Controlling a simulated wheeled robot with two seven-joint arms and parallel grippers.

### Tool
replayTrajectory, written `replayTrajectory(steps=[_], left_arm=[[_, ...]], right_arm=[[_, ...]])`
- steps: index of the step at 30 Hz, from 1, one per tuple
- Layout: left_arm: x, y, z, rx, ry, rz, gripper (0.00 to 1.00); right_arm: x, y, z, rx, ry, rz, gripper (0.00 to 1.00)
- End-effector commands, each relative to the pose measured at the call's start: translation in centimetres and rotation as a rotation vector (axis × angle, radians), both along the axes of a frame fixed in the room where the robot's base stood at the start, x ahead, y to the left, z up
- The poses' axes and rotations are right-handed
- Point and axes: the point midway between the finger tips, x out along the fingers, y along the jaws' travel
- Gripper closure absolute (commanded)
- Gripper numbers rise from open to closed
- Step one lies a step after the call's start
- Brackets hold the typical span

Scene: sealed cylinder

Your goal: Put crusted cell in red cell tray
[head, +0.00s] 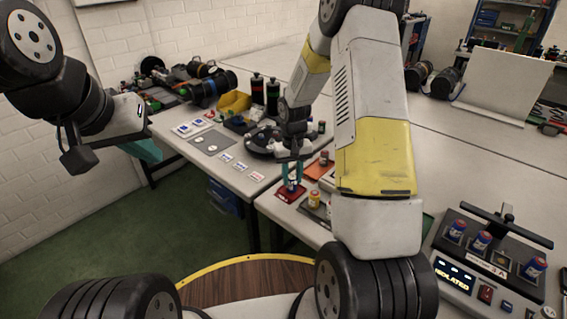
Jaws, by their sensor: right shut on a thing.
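My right gripper (291,181) points down with its teal fingers shut on a small cell (291,187), mostly hidden between the fingertips. Its surface is too small to tell whether it is crusted. The cell is at the red tray (288,195), a small flat tray near the table's front edge. I cannot tell whether it touches the tray or hangs just above it. My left gripper (148,151) shows only as a teal piece behind my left arm, away from the tray. Its fingers are too hidden to tell their opening.
A yellowish cell (314,199) stands right of the red tray. An orange-red mat (319,168) lies behind. A dark round carousel (262,143) stands farther back. A device (470,268) with several blue-and-red cells is at the right. White cards (227,158) lie at the left.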

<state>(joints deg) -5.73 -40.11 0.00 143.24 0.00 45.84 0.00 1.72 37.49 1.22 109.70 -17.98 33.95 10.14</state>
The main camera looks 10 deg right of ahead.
Motion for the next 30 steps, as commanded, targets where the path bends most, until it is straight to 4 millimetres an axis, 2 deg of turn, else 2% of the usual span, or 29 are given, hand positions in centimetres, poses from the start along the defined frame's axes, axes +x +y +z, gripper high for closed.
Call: replayTrajectory(steps=[3, 4, 6, 7, 16, 19, 23, 30], left_arm=[[0.0, 0.0, 0.0, 0.0, 0.0, 0.0, 1.0], [0.0, 0.0, 0.0, 0.0, 0.0, 0.0, 1.0], [0.0, 0.0, 0.0, 0.0, 0.0, 0.0, 1.0], [0.0, 0.0, 0.0, 0.0, 0.0, 0.0, 1.0], [0.0, 0.0, 0.0, 0.0, 0.0, 0.0, 1.0], [0.0, 0.0, 0.0, 0.0, 0.0, 0.0, 1.0], [0.0, 0.0, 0.0, 0.0, 0.0, 0.0, 1.0], [0.0, 0.0, 0.0, 0.0, 0.0, 0.0, 1.0]], right_arm=[[0.0, 0.0, -0.3, 0.0, 0.001, 0.0, 1.0], [0.0, 0.0, -0.3, 0.0, 0.001, 0.0, 0.64], [0.0, 0.0, -0.3, 0.0, 0.001, 0.0, 0.51], [0.0, 0.0, -0.3, 0.0, 0.001, 0.0, 0.48], [0.0, 0.0, -0.2, 0.0, 0.0, 0.0, 0.48], [0.0, 0.0, 0.5, 0.0, -0.002, 0.0, 0.48], [0.1, 0.0, 2.6, 0.0, -0.004, -0.002, 0.48], [0.1, 0.0, 7.9, 0.0, -0.006, -0.001, 0.48]])
